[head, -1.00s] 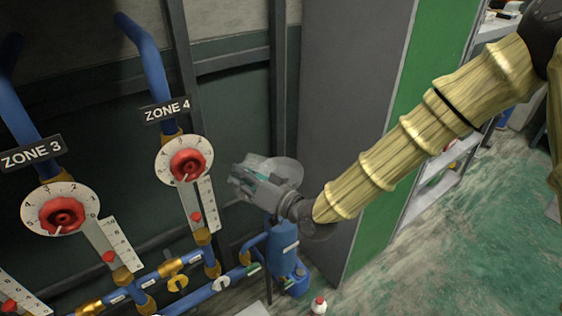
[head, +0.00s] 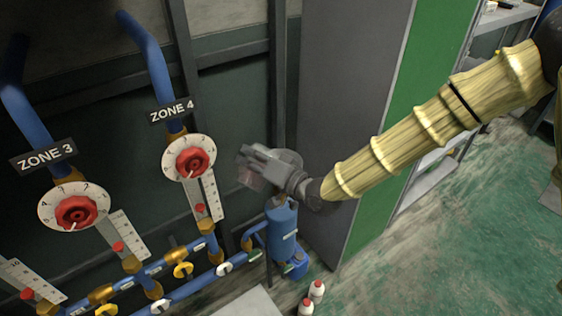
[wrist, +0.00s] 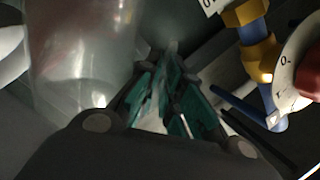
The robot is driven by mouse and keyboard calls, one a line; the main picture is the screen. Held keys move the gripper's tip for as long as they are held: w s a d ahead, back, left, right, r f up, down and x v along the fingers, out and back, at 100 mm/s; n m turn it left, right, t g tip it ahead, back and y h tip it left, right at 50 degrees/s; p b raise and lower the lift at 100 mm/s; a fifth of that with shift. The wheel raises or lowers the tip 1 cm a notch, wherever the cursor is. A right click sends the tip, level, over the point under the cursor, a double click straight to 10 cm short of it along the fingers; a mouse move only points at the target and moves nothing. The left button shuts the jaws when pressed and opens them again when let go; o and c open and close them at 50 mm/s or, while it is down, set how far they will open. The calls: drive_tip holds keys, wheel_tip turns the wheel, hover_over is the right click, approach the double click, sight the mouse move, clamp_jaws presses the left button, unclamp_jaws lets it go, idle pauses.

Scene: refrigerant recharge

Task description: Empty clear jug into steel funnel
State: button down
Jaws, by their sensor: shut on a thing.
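In the wrist view the jug (wrist: 82,60) fills the upper left, beside the teal finger pads of my gripper (wrist: 168,95). The fingers are shut on the jug, seemingly at its handle, and hold it in the air in front of the wall. Its tilt and contents are hard to make out.
Blue pipes with a red Zone 4 valve wheel (head: 192,162) and a Zone 3 wheel (head: 76,212) are left of the gripper. A grey and green panel (head: 345,110) stands behind my arm. Two white bottles with red caps (head: 317,290) are on the floor.

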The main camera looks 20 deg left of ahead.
sight(260, 149)
drive_tip(key=shift+w+d+r+m+p, duration=0.1)
drive_tip(key=shift+w+d+m+p, duration=0.05)
drive_tip(key=shift+w+m+p, duration=0.4)
drive_tip(key=shift+w+d+r+m+p, duration=0.1)
drive_tip(key=shift+r+m+p, duration=0.15)
drive_tip(key=shift+m+p, duration=0.1)
drive_tip(key=shift+w+d+r+m+p, duration=0.15)
drive_tip(key=shift+w+r+m+p, duration=0.3)
drive_tip(key=shift+m+p, duration=0.2)
idle(0.7)
drive_tip(key=shift+w+d+f+m+p, duration=0.1)
drive_tip(key=shift+w+d+m+p, duration=0.25)
drive_tip(key=shift+w, duration=0.4)
drive_tip(key=shift+w+d+f+m+p, duration=0.1)
drive_tip(key=shift+w+d+m, duration=0.25)
drive_tip(key=shift+w, duration=0.4)
drive_tip(key=shift+w+d+r+m+g+b, duration=0.15)
drive_tip(key=shift+w+r+m, duration=0.2)
drive_tip(key=shift+w+m, duration=0.3)
drive_tip(key=shift+w+d+r+m+g+b, duration=0.15)
drive_tip(key=shift+w+r+m, duration=0.25)
drive_tip(key=shift+m, duration=0.4)
idle(0.4)
